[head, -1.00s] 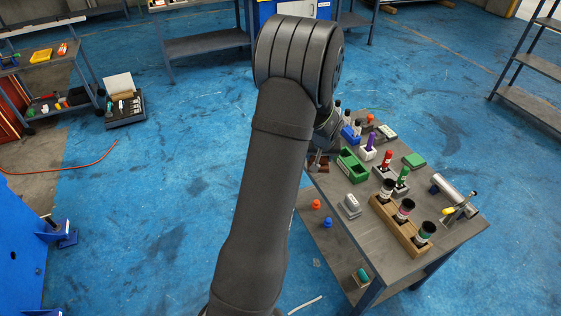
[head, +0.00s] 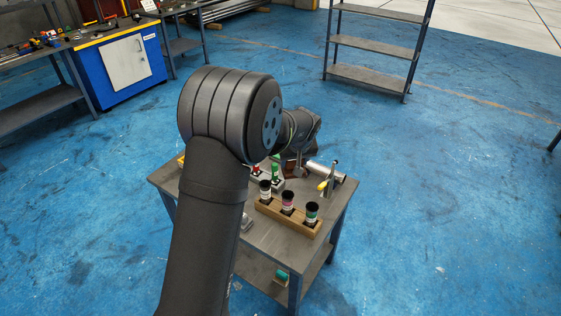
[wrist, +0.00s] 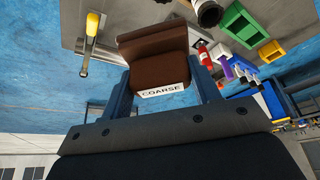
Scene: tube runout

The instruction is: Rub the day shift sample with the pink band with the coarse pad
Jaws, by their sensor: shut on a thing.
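My gripper (wrist: 166,80) is shut on the coarse pad (wrist: 155,62), a brown block with a white "COARSE" label, with one finger on each side of it. In the head view my gripper is largely hidden by my arm, over the far right of the table. The sample with the pink band (head: 287,202), a black-capped tube, stands upright in the middle of a wooden rack (head: 277,221). The pad is apart from it, beyond the rack. Any day shift marking is too small to read.
A white-banded tube (head: 265,189) and a green-banded tube (head: 311,213) flank it in the rack. A silver cylinder (head: 328,172) and a yellow-handled tool (head: 323,186) are at the table's right. Red and green (head: 275,172) items stand behind the rack.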

